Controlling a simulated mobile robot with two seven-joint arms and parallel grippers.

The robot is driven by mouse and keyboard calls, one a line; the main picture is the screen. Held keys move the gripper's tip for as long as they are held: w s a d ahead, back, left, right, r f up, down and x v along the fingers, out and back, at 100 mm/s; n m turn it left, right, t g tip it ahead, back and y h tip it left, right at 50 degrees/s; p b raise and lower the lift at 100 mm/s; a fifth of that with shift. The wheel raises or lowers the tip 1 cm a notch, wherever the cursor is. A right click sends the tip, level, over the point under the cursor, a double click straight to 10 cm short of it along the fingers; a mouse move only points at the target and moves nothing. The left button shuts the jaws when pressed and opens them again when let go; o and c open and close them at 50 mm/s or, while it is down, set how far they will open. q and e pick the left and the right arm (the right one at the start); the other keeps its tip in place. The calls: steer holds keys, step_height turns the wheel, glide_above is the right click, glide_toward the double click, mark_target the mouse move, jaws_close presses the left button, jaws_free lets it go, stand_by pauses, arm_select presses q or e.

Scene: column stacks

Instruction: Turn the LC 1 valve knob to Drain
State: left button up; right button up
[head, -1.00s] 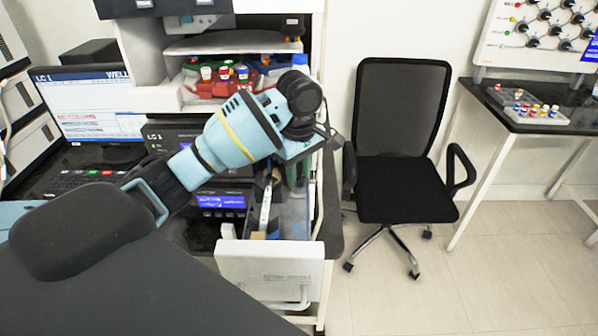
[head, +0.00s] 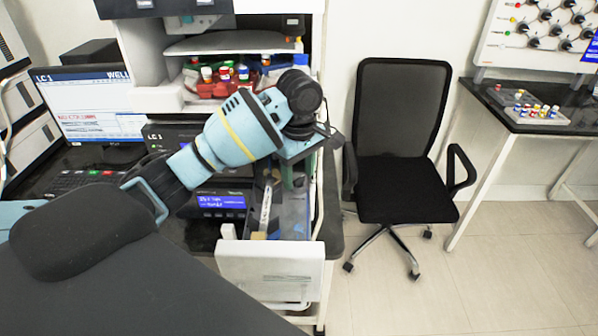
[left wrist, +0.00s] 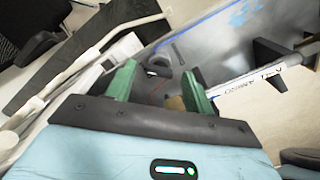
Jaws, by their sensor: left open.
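A wall panel (head: 548,24) at the upper right of the head view carries several black knobs and coloured dots. Its lettering is too small to tell which knob is LC 1 or where Drain is. My left gripper (head: 297,168) points down over an open white drawer (head: 268,266), far to the left of the panel, partly hidden by my wrist. In the left wrist view its two green fingers (left wrist: 159,68) are apart with nothing held. My right gripper is not in view.
A black chair (head: 400,130) stands between the drawer and a dark side table (head: 500,97). A tray of coloured caps (head: 535,115) is on that table. A monitor (head: 95,105) reading LC 1 is at the left. The floor right of the chair is clear.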

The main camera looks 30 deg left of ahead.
mark_target(299, 179)
arm_select(q)
steer(key=shift+r, duration=3.8)
